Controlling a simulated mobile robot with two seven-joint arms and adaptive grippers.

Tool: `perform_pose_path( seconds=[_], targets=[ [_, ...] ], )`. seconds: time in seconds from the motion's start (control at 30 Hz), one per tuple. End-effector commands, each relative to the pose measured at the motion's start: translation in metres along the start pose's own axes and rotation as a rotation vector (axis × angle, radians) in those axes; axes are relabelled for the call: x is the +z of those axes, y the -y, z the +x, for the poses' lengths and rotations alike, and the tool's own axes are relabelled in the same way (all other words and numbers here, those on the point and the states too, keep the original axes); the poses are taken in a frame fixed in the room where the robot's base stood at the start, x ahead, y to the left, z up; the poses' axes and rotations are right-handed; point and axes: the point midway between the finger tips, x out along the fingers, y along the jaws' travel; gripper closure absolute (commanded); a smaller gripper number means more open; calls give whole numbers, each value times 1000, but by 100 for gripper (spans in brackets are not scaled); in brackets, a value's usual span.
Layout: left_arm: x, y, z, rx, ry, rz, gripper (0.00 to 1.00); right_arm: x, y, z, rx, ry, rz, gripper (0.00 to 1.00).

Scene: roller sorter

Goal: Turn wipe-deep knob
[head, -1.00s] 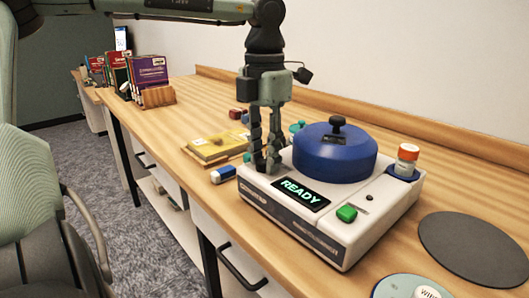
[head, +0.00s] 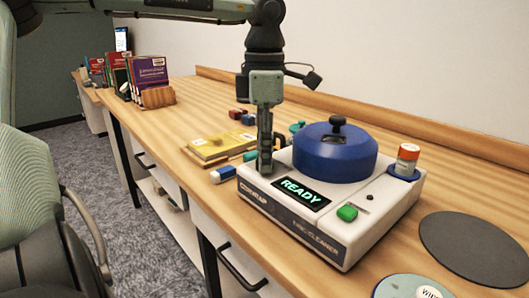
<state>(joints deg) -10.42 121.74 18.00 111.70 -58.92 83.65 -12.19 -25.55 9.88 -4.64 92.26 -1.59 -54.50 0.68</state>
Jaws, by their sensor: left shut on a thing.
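The white cleaner machine (head: 393,207) stands on the wooden desk, with a lit READY screen (head: 300,193), a green button (head: 347,213) and a round blue lid (head: 335,160) with a black grip on top. My left gripper (head: 264,168) points straight down at the left end of the machine's top, beside the screen. It is shut on the knob there, which its fingers hide, so the knob's setting cannot be read. The fingers now line up one behind the other in the head view. My right gripper is not in view.
A dark round mat (head: 478,247) lies to the right. A yellow book (head: 216,147) and a blue-and-white block (head: 223,174) lie left of the machine. Upright books (head: 148,75) stand farther back.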

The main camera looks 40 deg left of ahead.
Motion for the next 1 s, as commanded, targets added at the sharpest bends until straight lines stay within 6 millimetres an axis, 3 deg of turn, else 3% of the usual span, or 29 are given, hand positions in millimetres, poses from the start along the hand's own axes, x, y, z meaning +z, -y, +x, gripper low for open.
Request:
perform_pose_path(
  seconds=[0.43,1.0],
  targets=[
    [0,0,-1,2,1,424,100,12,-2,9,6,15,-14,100],
    [1,-1,-1,3,2,865,100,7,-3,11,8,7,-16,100]
  ],
)
